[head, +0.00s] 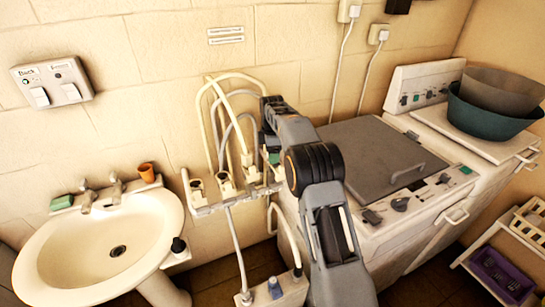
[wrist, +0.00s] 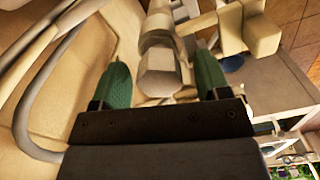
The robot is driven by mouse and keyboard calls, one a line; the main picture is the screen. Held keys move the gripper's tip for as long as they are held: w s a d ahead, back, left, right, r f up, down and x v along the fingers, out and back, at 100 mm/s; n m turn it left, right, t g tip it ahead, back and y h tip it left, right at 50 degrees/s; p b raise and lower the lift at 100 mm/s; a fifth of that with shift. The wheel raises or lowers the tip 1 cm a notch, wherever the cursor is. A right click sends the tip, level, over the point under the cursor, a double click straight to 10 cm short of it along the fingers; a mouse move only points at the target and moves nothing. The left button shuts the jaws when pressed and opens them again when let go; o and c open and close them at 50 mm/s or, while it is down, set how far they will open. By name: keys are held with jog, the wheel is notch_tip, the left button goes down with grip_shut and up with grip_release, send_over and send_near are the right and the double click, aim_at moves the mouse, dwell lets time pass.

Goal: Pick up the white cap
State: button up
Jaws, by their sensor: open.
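My gripper (wrist: 160,82) is open, with its two green fingers apart. Between them in the wrist view is a pale, faceted cap-like end (wrist: 158,72) on a stepped cylindrical fitting, which looks like the white cap. In the head view, my arm hides most of the gripper, and only a bit of green finger (head: 273,158) shows beside the pale pipe manifold (head: 235,197). I cannot tell which fitting there is the cap.
Pale and grey hoses (head: 215,120) loop above the manifold, and a grey hose (wrist: 25,105) curves at the wrist view's left. A grey-lidded washing machine (head: 365,150) stands right.

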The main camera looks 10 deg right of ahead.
jog(key=shift+c, duration=0.4)
jog(key=c, duration=0.9)
jog(key=shift+r, duration=0.1)
